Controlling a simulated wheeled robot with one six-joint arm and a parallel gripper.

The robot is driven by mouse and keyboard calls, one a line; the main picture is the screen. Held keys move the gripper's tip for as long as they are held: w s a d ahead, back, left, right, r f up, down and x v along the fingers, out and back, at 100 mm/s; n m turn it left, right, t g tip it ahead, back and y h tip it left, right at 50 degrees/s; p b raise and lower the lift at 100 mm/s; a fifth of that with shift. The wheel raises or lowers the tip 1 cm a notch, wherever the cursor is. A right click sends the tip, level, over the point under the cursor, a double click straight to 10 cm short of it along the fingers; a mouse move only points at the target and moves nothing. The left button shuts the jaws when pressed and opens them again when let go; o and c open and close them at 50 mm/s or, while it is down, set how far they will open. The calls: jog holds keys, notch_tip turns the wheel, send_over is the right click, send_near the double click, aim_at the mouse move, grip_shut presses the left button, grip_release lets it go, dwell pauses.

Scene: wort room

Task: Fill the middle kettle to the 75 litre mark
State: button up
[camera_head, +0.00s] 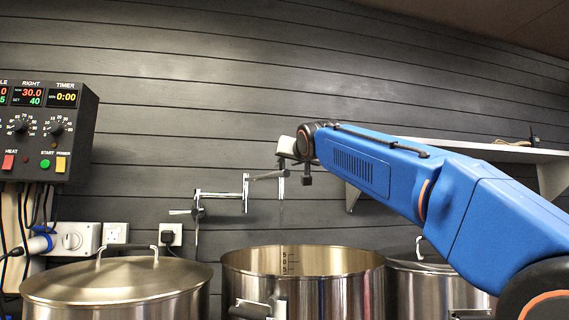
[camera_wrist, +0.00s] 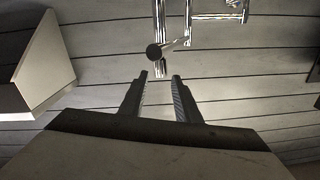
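The middle kettle (camera_head: 345,265) stands open, with dark volume marks on its far inner wall. The low wall is hidden, and I see no water surface. A chrome folding filler tap (camera_head: 246,192) reaches from the wall, its spout end above the kettle. A faint thin vertical line shows under the spout; I cannot tell whether it is water. My gripper (camera_wrist: 160,76) is open and empty, its two fingers apart. In the wrist view, a chrome lever with a dark round end (camera_wrist: 154,52) lies just beyond the fingertips, apparently clear of them. In the head view, the fingers are not clearly visible.
A lidded kettle (camera_head: 120,282) stands left, and another lidded kettle (camera_head: 425,266) stands right, partly behind my blue arm. A control box (camera_head: 45,130) with dials and buttons hangs at left above sockets (camera_head: 115,233). A white shelf (camera_head: 480,150) runs behind my arm.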

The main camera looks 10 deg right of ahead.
jog(key=s, duration=0.6)
jog(key=shift+s+d, duration=0.1)
dwell(7.3)
